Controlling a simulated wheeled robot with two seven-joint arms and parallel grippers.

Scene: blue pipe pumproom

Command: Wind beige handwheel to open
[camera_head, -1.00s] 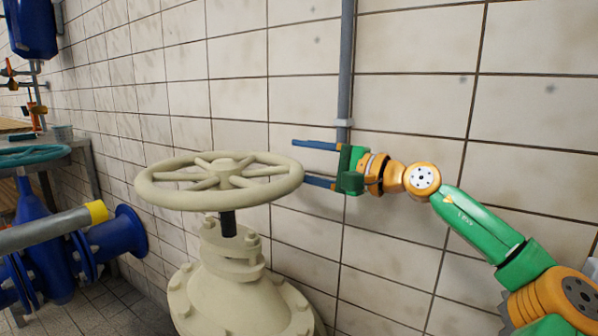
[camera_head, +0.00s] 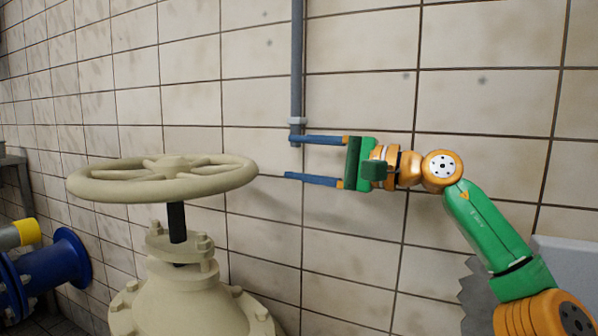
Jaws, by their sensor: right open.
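The beige handwheel (camera_head: 163,178) lies flat on a dark stem (camera_head: 177,222) above a beige valve body (camera_head: 180,285), left of the middle. My right gripper (camera_head: 289,157) comes in from the right with its two blue fingers apart, one above the other, pointing left. It is open and empty. Its fingertips are to the right of the wheel's rim, with a gap between them in the picture. My left gripper is not in view.
A tiled wall (camera_head: 400,100) runs behind the valve and my right arm. A thin grey vertical pipe (camera_head: 297,60) runs down it above the fingers. A blue flanged pipe (camera_head: 65,270) with a yellow-ended bar (camera_head: 25,233) is at the lower left. A grey box edge (camera_head: 570,262) shows at the right.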

